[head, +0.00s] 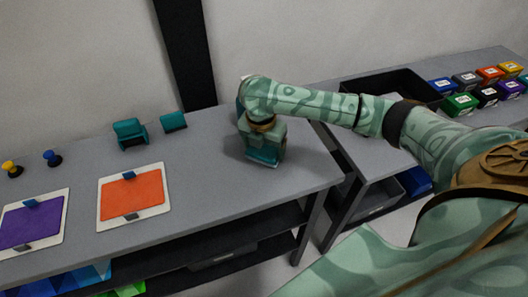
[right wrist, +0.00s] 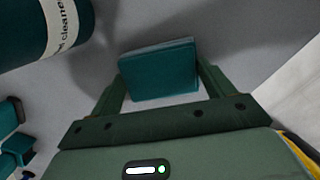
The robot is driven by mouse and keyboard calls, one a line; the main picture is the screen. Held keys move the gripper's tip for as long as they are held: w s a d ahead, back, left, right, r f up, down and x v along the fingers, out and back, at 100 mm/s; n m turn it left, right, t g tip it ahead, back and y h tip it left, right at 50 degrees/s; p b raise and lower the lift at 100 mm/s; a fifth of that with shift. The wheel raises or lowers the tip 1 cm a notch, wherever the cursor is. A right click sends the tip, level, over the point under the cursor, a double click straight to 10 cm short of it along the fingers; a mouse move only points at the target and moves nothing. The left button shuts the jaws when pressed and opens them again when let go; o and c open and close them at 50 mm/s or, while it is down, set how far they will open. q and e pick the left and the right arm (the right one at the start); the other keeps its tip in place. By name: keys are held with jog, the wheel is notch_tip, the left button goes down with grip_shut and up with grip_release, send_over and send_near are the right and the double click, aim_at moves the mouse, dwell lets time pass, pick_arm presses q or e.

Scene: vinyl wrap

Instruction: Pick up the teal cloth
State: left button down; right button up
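The teal cloth (right wrist: 160,72) is a folded block that fills the space between the two fingers of my right gripper (right wrist: 160,80) in the right wrist view. The fingers flank its left and right edges; I cannot tell whether they press on it. In the head view my right gripper (head: 263,158) points down low over the right end of the grey table, with the teal of the cloth (head: 262,162) showing at its tips. Whether the cloth rests on the table is unclear. My left gripper is not in view.
A teal cleaner bottle (right wrist: 45,25) stands close by, mostly hidden by my arm in the head view. Teal items (head: 130,134) and a teal block (head: 173,122) are further left. Orange (head: 132,195) and purple (head: 32,222) sheets lie in front. A black tray (head: 395,88) is at right.

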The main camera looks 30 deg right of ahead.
aim_at(265, 148)
jog(key=shift+r, duration=0.1)
jog(key=shift+r, duration=0.3)
notch_tip(265, 148, up, 3)
jog(key=shift+f+p, duration=0.1)
jog(key=shift+p, duration=1.05)
jog(key=s+a+r+p, duration=0.3)
jog(key=s+r+p, duration=0.4)
jog(key=s, duration=0.6)
notch_tip(265, 148, up, 2)
jog(key=shift+s+a+r, duration=0.15)
jog(key=shift+s+r, duration=0.05)
jog(key=shift+s, duration=0.15)
